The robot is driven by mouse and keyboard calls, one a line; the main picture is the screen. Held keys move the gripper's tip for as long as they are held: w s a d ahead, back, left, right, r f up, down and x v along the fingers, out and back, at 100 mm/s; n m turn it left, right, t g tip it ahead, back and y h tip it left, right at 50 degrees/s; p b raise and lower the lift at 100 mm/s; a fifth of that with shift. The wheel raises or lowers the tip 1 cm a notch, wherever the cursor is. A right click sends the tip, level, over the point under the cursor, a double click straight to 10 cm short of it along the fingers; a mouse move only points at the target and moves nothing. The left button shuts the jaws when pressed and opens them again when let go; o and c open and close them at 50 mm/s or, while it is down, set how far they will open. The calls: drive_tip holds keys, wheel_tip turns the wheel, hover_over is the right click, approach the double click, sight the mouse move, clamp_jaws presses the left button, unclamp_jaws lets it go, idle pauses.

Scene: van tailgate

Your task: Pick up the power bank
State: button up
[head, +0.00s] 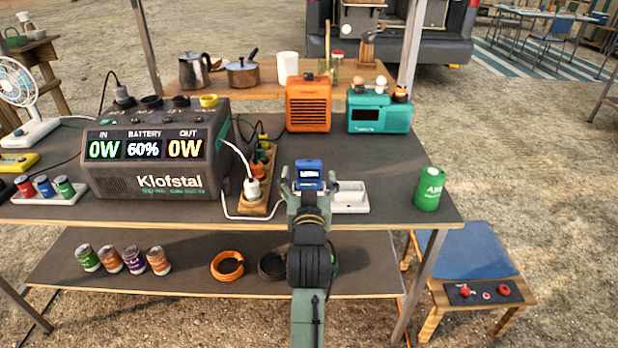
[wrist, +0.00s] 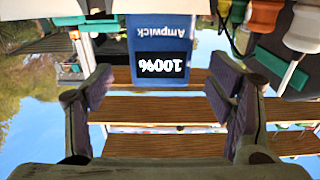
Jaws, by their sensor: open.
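The power bank (head: 309,169) is a blue block with a dark display on the table, straight beyond my gripper in the head view. In the wrist view the power bank (wrist: 160,32) appears upside down, with "Ampwick" and "100%" on its face. My gripper (head: 308,182) is open, with its fingers at either side of the power bank as seen from the head. In the wrist view my gripper (wrist: 160,82) has its fingers wide apart, with the block centred between and beyond them. Nothing is held. The power bank's lower part is hidden by my gripper in the head view.
A power strip (head: 256,190) with plugs and cables lies close left, and a white tray (head: 351,197) close right. A large power station (head: 150,165) stands left. An orange heater (head: 308,104) and teal radio (head: 379,112) stand behind. A green can (head: 430,188) stands right, past clear tabletop.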

sight(309, 173)
drive_tip(key=shift+w+f+p, duration=0.2)
drive_tip(key=shift+w+p, duration=0.2)
drive_tip(key=shift+w, duration=1.55)
drive_tip(key=shift+c, duration=0.5)
drive_tip(key=shift+r, duration=0.1)
drive_tip(key=c, duration=1.5)
